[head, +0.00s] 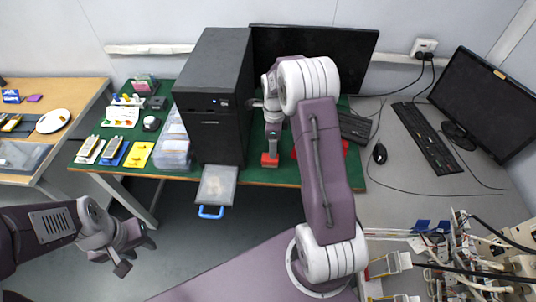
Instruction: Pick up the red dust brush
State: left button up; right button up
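A small red block-like thing (270,160), which may be the red dust brush, is at the front edge of the green mat, just right of the black tower. Another red thing (346,147) shows in part beside my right arm, which hides most of it. My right gripper (271,134) points down right above the small red thing. I cannot tell whether it touches it or how far its fingers are apart. My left gripper (129,254) is open and empty over the floor at lower left, far from the red things.
The black computer tower (212,100) stands tall left of my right gripper. A dark monitor (350,55) is behind it. A clear tray with a blue handle (211,211) sticks out at the table front. Cables and devices crowd the lower right.

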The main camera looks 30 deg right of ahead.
notch_tip(320, 180, down, 3)
jog(key=shift+s+a+r, duration=0.1)
jog(key=shift+a+r, duration=0.05)
jog(key=shift+r, duration=0.05)
jog(key=shift+f, duration=0.55)
notch_tip(320, 180, down, 5)
jog(key=shift+f, duration=0.15)
grip_shut()
jog(key=shift+r, duration=0.55)
notch_tip(320, 180, up, 3)
jog(key=s+r, duration=0.7)
jog(key=s, duration=0.4)
jog(key=shift+s+d+b, duration=0.3)
jog(key=shift+d+b, duration=0.05)
jog(key=shift+b, duration=0.05)
